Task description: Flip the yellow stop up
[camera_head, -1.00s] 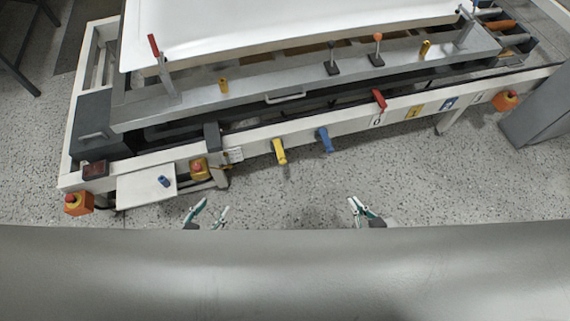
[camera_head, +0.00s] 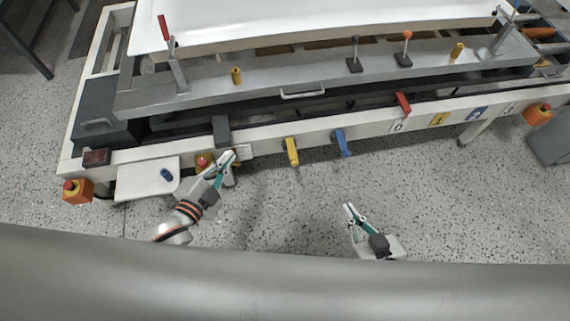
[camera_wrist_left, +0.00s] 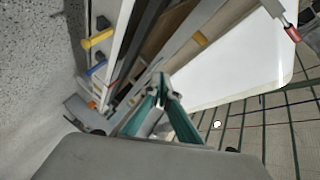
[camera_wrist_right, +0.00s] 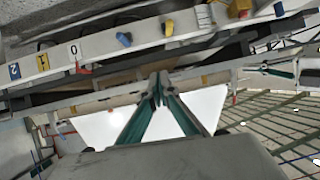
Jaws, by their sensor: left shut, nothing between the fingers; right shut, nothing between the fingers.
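The yellow stop (camera_head: 291,151) is a short lever hanging down from the white front rail in the head view. It also shows at upper left in the left wrist view (camera_wrist_left: 97,38) and at the top in the right wrist view (camera_wrist_right: 168,28). My left gripper (camera_head: 229,158) is shut and empty, left of the yellow stop and apart from it, in front of the rail near a yellow-and-red button box. My right gripper (camera_head: 350,210) is shut and empty over the floor, below and right of the stop.
A blue lever (camera_head: 342,143) hangs just right of the yellow stop. A red lever (camera_head: 403,104) stands further right on the rail. A small white shelf (camera_head: 146,180) with a blue knob juts out at left. The floor before the rail is clear.

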